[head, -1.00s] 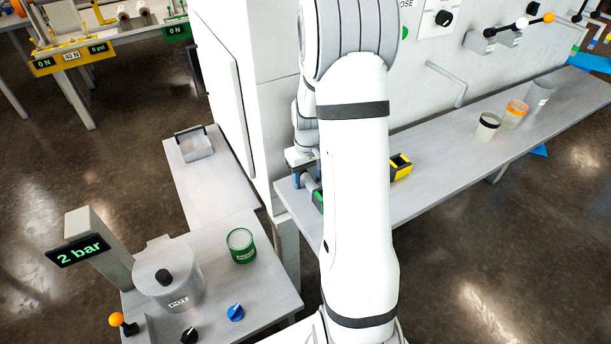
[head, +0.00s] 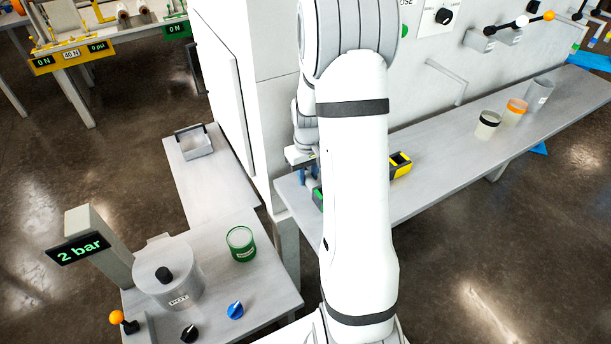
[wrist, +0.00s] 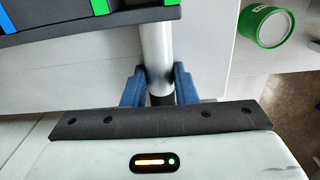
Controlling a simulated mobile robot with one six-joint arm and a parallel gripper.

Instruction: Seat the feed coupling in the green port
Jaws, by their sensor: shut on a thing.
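The feed coupling, a plain grey cylinder (wrist: 155,50) with a black lower end, stands between the blue fingers of my gripper (wrist: 160,88) in the wrist view. My gripper is shut on it. Its far end meets the edge of a dark block (wrist: 130,20) with green and blue stripes; I cannot tell whether it is in a port. The green stripe (wrist: 99,6) is left of the coupling. In the head view, my gripper (head: 305,172) is partly hidden behind my arm, and a green piece (head: 318,198) of the block shows beside the arm.
A yellow and black block (head: 400,165) is on the bench right of my arm. Several cups stand farther right, including an orange-rimmed one (head: 515,112). A green can (head: 241,243) stands on the lower left table near a grey pot (head: 168,275). The can also shows in the wrist view (wrist: 266,24).

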